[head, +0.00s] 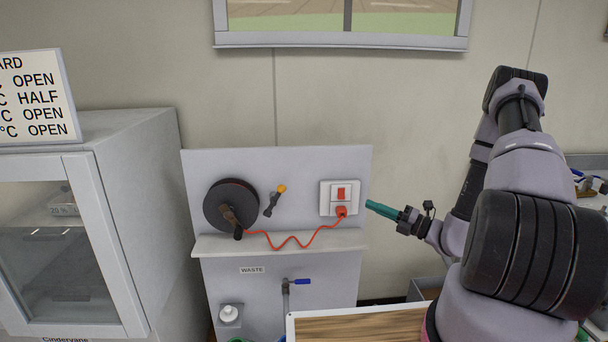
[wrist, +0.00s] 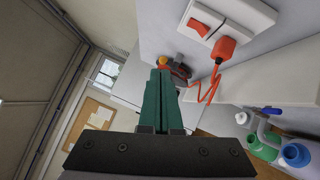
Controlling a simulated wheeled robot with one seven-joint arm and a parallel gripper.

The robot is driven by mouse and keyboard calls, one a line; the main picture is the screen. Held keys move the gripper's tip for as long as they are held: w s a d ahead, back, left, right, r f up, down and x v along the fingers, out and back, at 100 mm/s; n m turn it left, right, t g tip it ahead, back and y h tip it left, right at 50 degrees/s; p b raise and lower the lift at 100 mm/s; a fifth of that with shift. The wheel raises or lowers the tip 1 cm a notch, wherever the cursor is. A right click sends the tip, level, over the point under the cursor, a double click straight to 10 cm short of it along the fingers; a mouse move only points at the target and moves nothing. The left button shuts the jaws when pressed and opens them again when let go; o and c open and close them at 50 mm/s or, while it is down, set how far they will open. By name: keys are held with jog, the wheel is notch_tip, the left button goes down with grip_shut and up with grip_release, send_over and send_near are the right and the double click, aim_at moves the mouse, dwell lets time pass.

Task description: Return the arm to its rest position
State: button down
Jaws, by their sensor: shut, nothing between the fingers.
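My arm reaches in from the right in the head view. My gripper (head: 382,209) has teal fingers and points left, beside the right edge of the grey panel (head: 300,168). The fingers are shut with nothing between them. They also show shut in the wrist view (wrist: 158,84). A white socket plate (head: 340,198) with a red switch is on the panel near the fingertips, and it appears at the top of the wrist view (wrist: 245,12). An orange plug (head: 342,211) sits in the socket, its cord running left. The fingers look apart from the plug.
A dark round reel (head: 230,205) and a small orange-tipped lever (head: 275,200) are on the panel above a shelf (head: 280,242). A white cabinet (head: 110,230) stands left. A wooden-topped surface (head: 360,327) is below. Bottles (wrist: 297,155) show at the wrist view's lower right.

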jog(key=s+a+r+n+g+h, duration=0.2)
jog(key=s+a+r+n+g, duration=0.2)
jog(key=s+r+n+g, duration=0.45)
jog(key=s+a+r+n+g+h, duration=0.25)
jog(key=a+r+n+g, duration=0.2)
jog(key=r+n, duration=0.65)
jog(key=s+d+r+n+t+h, duration=0.3)
jog(key=s+r+n+t+h, duration=0.1)
jog(key=r+n, duration=0.3)
jog(key=s+d+r+n+t+h, duration=0.3)
jog(key=s+r+n+t+h, duration=0.1)
jog(key=s+r+n, duration=0.3)
jog(key=shift+d+r+n+h, duration=0.15)
jog(key=shift+d+n+h, duration=0.15)
jog(key=shift+n+h, duration=0.65)
